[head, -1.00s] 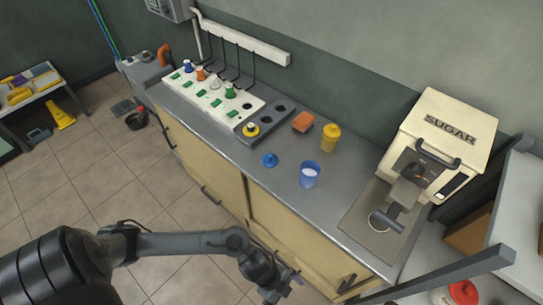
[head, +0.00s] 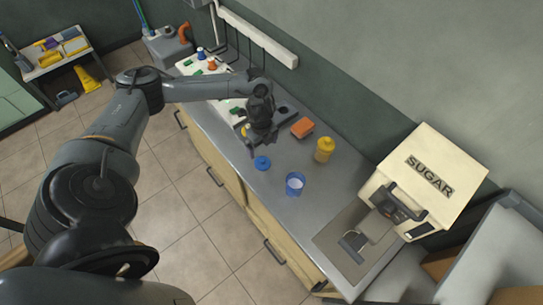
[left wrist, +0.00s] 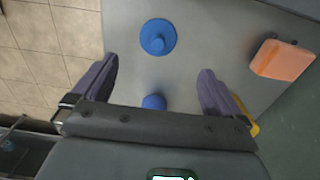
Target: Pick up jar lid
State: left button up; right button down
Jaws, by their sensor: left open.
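The jar lid (head: 262,163) is a round blue disc with a knob, lying on the grey metal counter. In the left wrist view the lid (left wrist: 158,37) lies ahead of the fingertips, knob facing up, apart from them. My left gripper (head: 262,147) is over the counter, close to the lid in the head view. Its two fingers (left wrist: 157,68) are spread, with no lid between them. The blue jar (head: 295,185) with white contents stands to the right of the lid. A blue shape low between the fingers is partly hidden by the gripper. My right gripper is out of view.
An orange sponge-like block (head: 303,127) and a yellow container (head: 324,149) stand behind the lid. The cream sugar machine (head: 425,185) is at the right. A white rack (head: 197,66) is at the counter's far left. Bare counter surrounds the lid.

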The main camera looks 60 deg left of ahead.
pick_arm(q)
send_over(262, 159)
notch_tip(262, 159, down, 4)
jog(key=shift+s+d+f, duration=0.1)
jog(key=shift+d+f, duration=0.05)
jog(key=shift+f, duration=0.45)
jog(key=shift+f+b, duration=0.4)
jog(key=shift+f, duration=2.15)
jog(key=c, duration=1.1)
